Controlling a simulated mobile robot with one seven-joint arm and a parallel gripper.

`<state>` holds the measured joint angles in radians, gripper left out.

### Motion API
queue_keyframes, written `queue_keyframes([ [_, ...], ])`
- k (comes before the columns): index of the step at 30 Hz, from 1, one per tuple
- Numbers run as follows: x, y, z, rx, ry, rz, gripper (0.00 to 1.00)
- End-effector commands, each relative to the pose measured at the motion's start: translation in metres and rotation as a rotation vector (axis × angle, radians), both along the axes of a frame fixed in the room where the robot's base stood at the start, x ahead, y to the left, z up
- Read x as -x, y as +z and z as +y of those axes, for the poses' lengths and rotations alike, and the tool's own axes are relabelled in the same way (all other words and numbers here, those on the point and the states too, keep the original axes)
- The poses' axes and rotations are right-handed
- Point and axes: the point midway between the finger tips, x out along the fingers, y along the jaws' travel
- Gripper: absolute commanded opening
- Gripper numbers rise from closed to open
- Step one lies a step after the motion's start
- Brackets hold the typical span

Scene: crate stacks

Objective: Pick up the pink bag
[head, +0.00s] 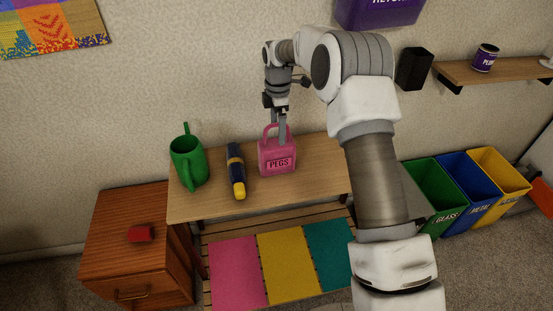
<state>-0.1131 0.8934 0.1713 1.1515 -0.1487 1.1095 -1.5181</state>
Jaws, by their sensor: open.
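The pink bag (277,159) stands upright on the wooden table, with a dark "PEGS" label on its front and a loop handle on top. My gripper (281,141) points down from above, with its fingers at the bag's handle and upper edge. The gripper is open. The fingers overlap the handle in the picture, and I cannot tell whether they are around it or touching it. The fingertips are partly hard to make out against the bag.
On the wooden table (320,165), a dark blue and yellow flashlight-like object (236,170) lies left of the bag, and a green watering can (188,162) stands farther left. A wooden cabinet (140,205) holds a red item (139,233). Colored bins (467,187) stand at right.

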Motion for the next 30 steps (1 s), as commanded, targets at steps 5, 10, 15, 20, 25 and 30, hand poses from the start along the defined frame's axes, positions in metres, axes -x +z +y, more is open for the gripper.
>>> queue_keyframes([
  [5,0.0,-0.014,0.0,0.0,0.0,-0.001,1.0],
  [10,0.0,-0.027,0.001,0.0,0.0,0.001,1.0],
  [15,0.0,-0.054,0.004,0.0,0.001,0.0,1.0],
  [20,0.0,-0.067,0.004,0.001,0.0,-0.001,1.0],
  [25,0.0,-0.065,0.004,0.0,0.0,-0.002,1.0],
  [30,0.0,-0.065,0.004,0.0,0.0,-0.001,0.73],
])
